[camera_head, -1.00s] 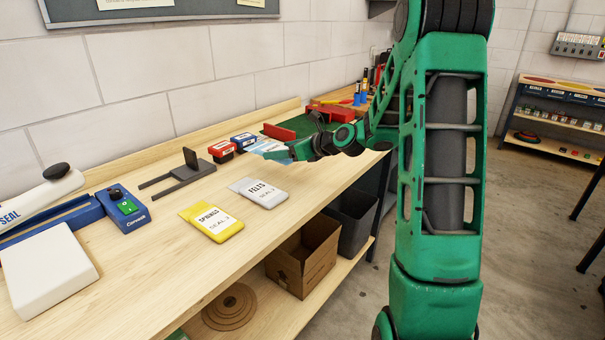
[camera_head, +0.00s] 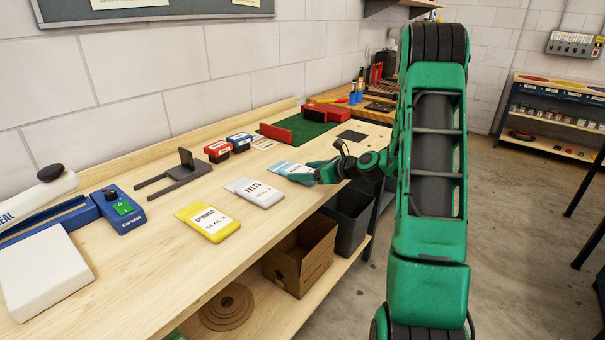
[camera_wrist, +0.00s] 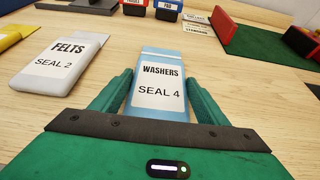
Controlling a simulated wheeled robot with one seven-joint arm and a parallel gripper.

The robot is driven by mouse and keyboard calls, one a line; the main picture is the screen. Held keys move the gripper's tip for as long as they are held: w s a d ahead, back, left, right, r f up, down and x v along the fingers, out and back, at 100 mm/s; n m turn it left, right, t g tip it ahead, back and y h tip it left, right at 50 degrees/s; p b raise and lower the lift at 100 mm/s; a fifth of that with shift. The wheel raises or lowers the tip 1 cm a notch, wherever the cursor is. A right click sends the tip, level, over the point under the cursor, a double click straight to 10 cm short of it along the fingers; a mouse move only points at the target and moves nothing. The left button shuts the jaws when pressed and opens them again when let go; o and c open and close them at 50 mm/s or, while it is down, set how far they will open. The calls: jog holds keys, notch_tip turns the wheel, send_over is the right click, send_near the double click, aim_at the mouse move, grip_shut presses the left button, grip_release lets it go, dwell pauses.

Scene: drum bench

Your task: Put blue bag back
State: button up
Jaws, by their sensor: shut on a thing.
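The blue bag (camera_wrist: 160,60), labelled "WASHERS SEAL 4", lies between the two fingers of my gripper (camera_wrist: 160,97) in the wrist view. My gripper is shut on its sides. In the head view the blue bag (camera_head: 288,170) shows partly beyond the green fingers of my gripper (camera_head: 312,171), low over the bench top. I cannot tell whether the bag touches the wood. The grey-white "FELTS SEAL 2" bag (camera_head: 255,192) lies to its left, apart from it, and the yellow "SPRINGS" bag (camera_head: 207,222) lies further left.
The wooden bench (camera_head: 130,270) holds a dark bracket (camera_head: 180,175), red and blue labelled boxes (camera_head: 239,142), a green mat (camera_head: 298,130) with red blocks, and a blue sealer (camera_head: 118,208). A cardboard box (camera_head: 300,252) and a grey bin (camera_head: 347,217) stand below the front edge.

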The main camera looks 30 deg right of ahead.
jog(key=o, duration=1.5)
jog(key=shift+f, duration=0.1)
